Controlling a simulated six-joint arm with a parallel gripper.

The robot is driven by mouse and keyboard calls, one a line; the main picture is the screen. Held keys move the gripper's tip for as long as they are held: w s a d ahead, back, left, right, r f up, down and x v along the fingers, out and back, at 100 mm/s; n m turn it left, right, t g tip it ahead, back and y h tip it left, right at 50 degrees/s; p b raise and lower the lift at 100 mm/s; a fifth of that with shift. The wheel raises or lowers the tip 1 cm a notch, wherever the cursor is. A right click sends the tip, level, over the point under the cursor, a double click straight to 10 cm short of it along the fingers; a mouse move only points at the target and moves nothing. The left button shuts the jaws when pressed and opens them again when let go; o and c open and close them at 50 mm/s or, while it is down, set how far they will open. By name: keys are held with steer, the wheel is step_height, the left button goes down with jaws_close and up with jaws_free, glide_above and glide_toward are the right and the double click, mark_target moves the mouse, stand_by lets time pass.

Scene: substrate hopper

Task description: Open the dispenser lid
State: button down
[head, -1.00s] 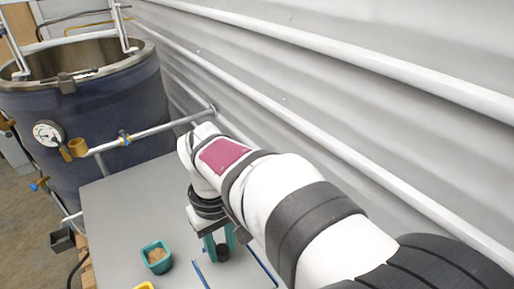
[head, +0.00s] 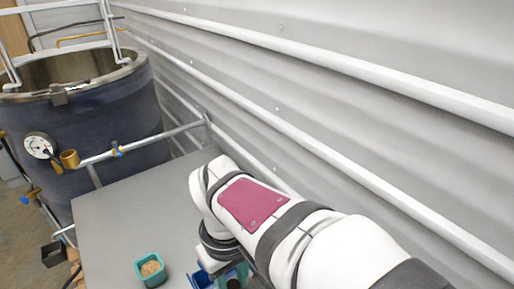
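My gripper (head: 234,277) is at the bottom edge of the head view, below my white arm's wrist. Only part of its teal fingers shows, next to a small dark round thing (head: 234,284). Whether the fingers hold that dark thing cannot be told. A blue edge (head: 203,281) shows just left of the gripper, mostly cut off by the frame. No dispenser lid can be made out clearly.
A teal cup (head: 138,272) with brown grainy stuff stands on the grey table (head: 130,215) left of the gripper. The table behind it is bare. A large dark vat (head: 95,125) with a gauge (head: 39,146) stands at the back left. A corrugated wall (head: 300,100) runs along the right.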

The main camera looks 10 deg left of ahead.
steer(key=shift+s+d, duration=0.8)
steer(key=shift+d, duration=0.05)
steer(key=c, duration=0.6)
jaws_free()
step_height(320, 180, up, 16)
steer(key=s+d+f+m, duration=0.3)
steer(key=d+f+m, duration=0.1)
steer(key=f+m, duration=0.1)
steer(key=s+d+f+m+y, duration=0.1)
steer(key=s+d+f+m, duration=0.2)
steer(key=d+f+m, duration=0.1)
steer(key=s+d+f+m, duration=0.4)
steer(key=d+f+m, duration=0.1)
steer(key=f, duration=0.3)
steer(key=shift+s+d+f+m+y, duration=0.1)
steer(key=shift+d+f+m+y, duration=0.05)
steer(key=shift+f+m+y, duration=0.2)
